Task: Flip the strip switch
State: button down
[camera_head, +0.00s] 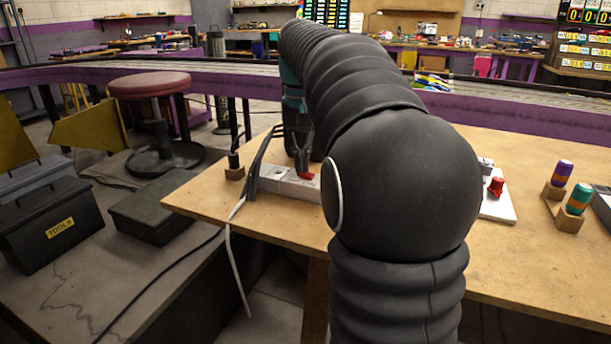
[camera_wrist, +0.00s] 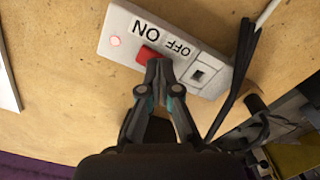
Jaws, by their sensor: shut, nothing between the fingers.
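A white power strip (camera_wrist: 120,25) lies on the wooden bench, with printed ON and OFF labels, a socket (camera_wrist: 199,74) and a glowing red light (camera_wrist: 115,41). Its red rocker switch (camera_wrist: 147,55) sits between the light and the socket. My gripper (camera_wrist: 159,66) is shut and empty, its tips at the switch's socket-side end, on the OFF side. I cannot tell whether they touch it. In the head view the strip (camera_head: 272,181) is partly hidden by my arm, and my gripper (camera_head: 302,168) points down at the red switch (camera_head: 306,175).
Black cables (camera_wrist: 240,65) and a white cord (camera_wrist: 266,14) leave the strip's socket end. A white panel with a red knob (camera_head: 495,187) and coloured cylinders (camera_head: 578,199) stand on the right.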

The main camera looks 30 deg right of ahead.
jog(key=shift+f, duration=0.35)
jog(key=shift+r, duration=0.15)
notch_tip(320, 180, up, 4)
jog(key=p, duration=0.4)
jog(key=shift+r+p, duration=0.25)
jog(key=shift+p, duration=0.1)
jog(key=shift+r, duration=1.15)
